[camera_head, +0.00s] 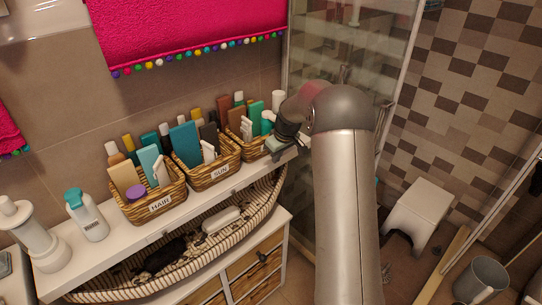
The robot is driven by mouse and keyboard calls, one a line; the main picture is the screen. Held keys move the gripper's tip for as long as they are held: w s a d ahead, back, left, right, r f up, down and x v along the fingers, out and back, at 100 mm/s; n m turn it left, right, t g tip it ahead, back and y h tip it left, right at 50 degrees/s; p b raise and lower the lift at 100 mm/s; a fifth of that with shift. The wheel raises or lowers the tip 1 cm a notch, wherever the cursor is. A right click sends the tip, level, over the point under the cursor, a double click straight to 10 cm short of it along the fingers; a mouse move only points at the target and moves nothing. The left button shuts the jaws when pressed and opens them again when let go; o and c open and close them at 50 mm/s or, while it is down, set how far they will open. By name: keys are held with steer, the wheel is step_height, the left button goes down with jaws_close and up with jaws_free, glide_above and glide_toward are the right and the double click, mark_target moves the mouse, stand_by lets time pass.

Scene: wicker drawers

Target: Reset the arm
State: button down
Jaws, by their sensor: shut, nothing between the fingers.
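My silver arm (342,210) rises through the middle right of the head view and bends at a dark grey joint. Its end reaches back to the left, where my gripper (277,147) shows small and dark at the right end of the shelf, by the rightmost basket (250,149). The gripper is shut with nothing held. Its fingers are small and partly hidden, and I cannot tell whether it touches the basket.
Wicker baskets of bottles, including HAIR (160,204) and SUN (219,172), line the white shelf (113,241). A striped lower basket (215,251) and wicker drawers (256,266) sit below. A glass shower panel (305,215) stands behind my arm. A white stool (420,212) and grey bin (481,281) stand right.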

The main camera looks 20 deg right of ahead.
steer(key=v, duration=1)
steer(key=s+a+r+m+g, duration=0.1)
steer(key=s+a, duration=0.4)
steer(key=s, duration=0.4)
steer(key=s+a+r+m+g, duration=0.1)
steer(key=s+a+r, duration=0.1)
steer(key=s+a, duration=0.5)
steer(key=s+a+f+m, duration=0.1)
steer(key=s+f, duration=0.1)
steer(key=s, duration=0.9)
steer(key=s+a+f+m+h, duration=0.1)
steer(key=s+f, duration=0.2)
steer(key=s, duration=0.8)
steer(key=shift+a+g+b, duration=0.2)
steer(key=shift+g+b, duration=0.2)
